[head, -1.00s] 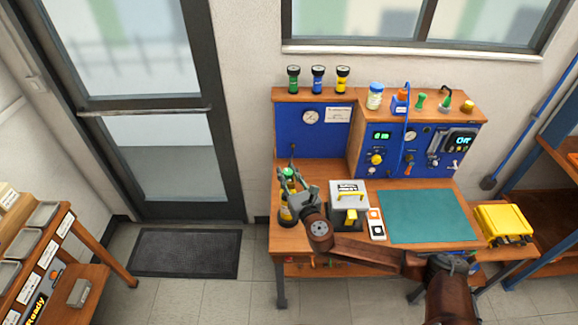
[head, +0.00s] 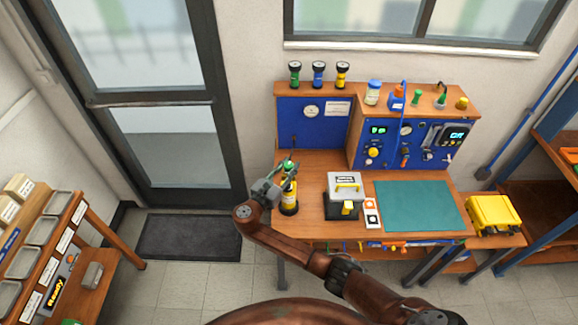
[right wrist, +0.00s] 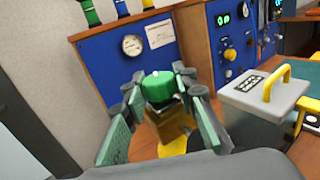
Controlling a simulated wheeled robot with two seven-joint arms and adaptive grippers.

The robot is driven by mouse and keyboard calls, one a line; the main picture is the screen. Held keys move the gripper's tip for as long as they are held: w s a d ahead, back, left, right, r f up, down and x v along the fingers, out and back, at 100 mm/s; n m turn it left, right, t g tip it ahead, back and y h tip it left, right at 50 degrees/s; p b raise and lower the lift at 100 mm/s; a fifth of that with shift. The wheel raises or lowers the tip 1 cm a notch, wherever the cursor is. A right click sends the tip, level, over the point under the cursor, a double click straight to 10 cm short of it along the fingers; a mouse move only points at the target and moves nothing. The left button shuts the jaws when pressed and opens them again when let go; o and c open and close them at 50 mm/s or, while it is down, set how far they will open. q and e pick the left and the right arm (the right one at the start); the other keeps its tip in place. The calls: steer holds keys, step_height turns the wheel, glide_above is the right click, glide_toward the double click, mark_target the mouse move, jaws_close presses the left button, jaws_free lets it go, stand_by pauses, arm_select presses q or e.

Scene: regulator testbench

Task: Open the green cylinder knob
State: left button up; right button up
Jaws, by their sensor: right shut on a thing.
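The green cylinder knob (head: 289,167) tops a small yellow and black cylinder (head: 290,198), which stands upright at the left end of the wooden bench. My right gripper (head: 281,176) reaches it from the left side in the head view. In the right wrist view the knob (right wrist: 160,87) sits between the two fingers of my right gripper (right wrist: 158,92), which is shut on it. The brassy cylinder top (right wrist: 172,122) shows below the knob, and the fingers hide part of it. My left gripper is not in view.
A grey box with a yellow handle (head: 345,182) stands just right of the cylinder. A blue gauge panel (head: 312,135) rises behind, with three flashlight-like regulators (head: 318,73) on top. A teal mat (head: 420,207) is bare at right. A yellow case (head: 493,213) lies farther right.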

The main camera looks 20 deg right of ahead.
steer(key=m+g+h+b, duration=0.1)
steer(key=m+g+h, duration=0.1)
steer(key=shift+g, duration=0.4)
steer(key=shift+m+g+h+b, duration=0.6)
steer(key=shift+m+g+b, duration=0.3)
steer(key=shift+m+g, duration=0.15)
steer(key=shift+d+r, duration=0.1)
steer(key=o, duration=1.2)
